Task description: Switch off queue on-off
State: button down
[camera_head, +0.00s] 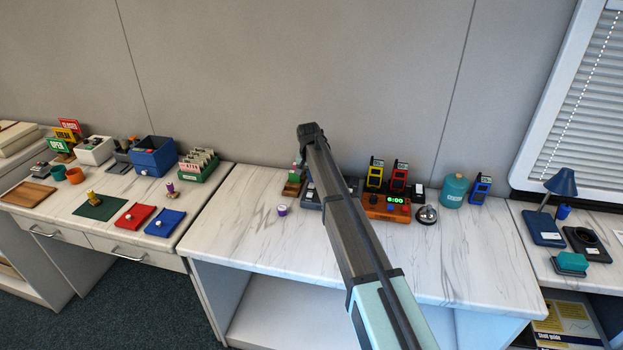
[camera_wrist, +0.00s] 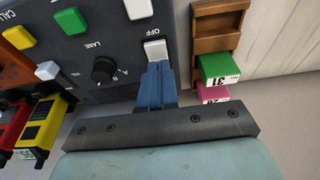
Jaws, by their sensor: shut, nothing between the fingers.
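In the wrist view a dark grey panel (camera_wrist: 105,35) fills the upper left. A white switch (camera_wrist: 155,50) sits at its edge beside the printed word OFF. My gripper (camera_wrist: 157,68) is shut, its blue fingers empty, with the tips at the switch's near edge. They look touching or very close; I cannot tell which. Whether the switch is tilted on or off is unclear. In the head view the panel (camera_head: 310,197) is largely hidden behind my arm, and my fingertips are hidden too.
The panel also carries a black LANE knob (camera_wrist: 104,70) and yellow, green and white buttons. A wooden rack (camera_wrist: 215,30) with a green number card (camera_wrist: 219,68) stands close to the right.

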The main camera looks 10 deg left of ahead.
jog(key=shift+r, duration=0.1)
notch_tip(320, 180, up, 4)
jog(key=shift+w+r, duration=0.1)
jog(key=shift+r, duration=0.1)
jog(key=s+v, duration=0.2)
jog(key=v, duration=0.7)
jog(key=shift+f, duration=0.2)
